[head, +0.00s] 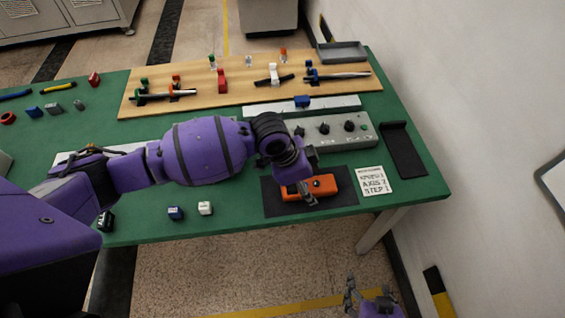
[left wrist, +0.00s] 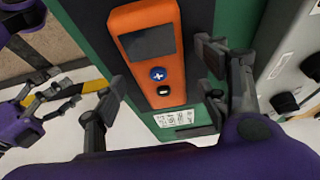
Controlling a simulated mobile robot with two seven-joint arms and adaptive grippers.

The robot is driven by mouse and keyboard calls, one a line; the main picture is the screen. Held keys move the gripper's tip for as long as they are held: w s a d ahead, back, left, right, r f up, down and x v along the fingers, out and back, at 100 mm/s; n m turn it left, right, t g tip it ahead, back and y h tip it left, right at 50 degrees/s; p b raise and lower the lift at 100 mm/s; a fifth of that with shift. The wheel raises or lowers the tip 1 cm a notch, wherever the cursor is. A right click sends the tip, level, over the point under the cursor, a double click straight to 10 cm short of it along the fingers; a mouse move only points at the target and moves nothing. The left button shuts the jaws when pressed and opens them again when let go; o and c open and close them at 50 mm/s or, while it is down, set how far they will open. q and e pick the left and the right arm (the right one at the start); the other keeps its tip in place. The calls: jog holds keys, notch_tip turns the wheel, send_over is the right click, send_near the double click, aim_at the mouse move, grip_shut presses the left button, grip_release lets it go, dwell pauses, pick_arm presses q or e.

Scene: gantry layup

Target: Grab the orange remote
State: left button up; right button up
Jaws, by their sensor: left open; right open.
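The orange remote (head: 325,185) lies on a dark mat (head: 275,200) near the front edge of the green table. My left gripper (head: 306,190) reaches over the left part of the remote, which it partly hides in the head view. In the left wrist view the remote (left wrist: 165,70), with a dark screen and a blue plus button, lies between the spread fingers of my left gripper (left wrist: 160,82). The fingers are open; I cannot tell whether either touches it. My right gripper (head: 370,302) is open and empty, low in front of the table.
A white printed card (head: 374,181) lies right of the mat. Behind it stand a grey panel with knobs (head: 355,128) and a black tray (head: 403,150). A blue block (head: 175,213) and a white block (head: 205,208) sit to the left. A wooden board (head: 220,98) with clamps lies behind.

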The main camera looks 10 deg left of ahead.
pick_arm(q)
jog(key=shift+w+r, duration=0.15)
jog(key=c, duration=1.6)
jog(key=shift+r, duration=0.15)
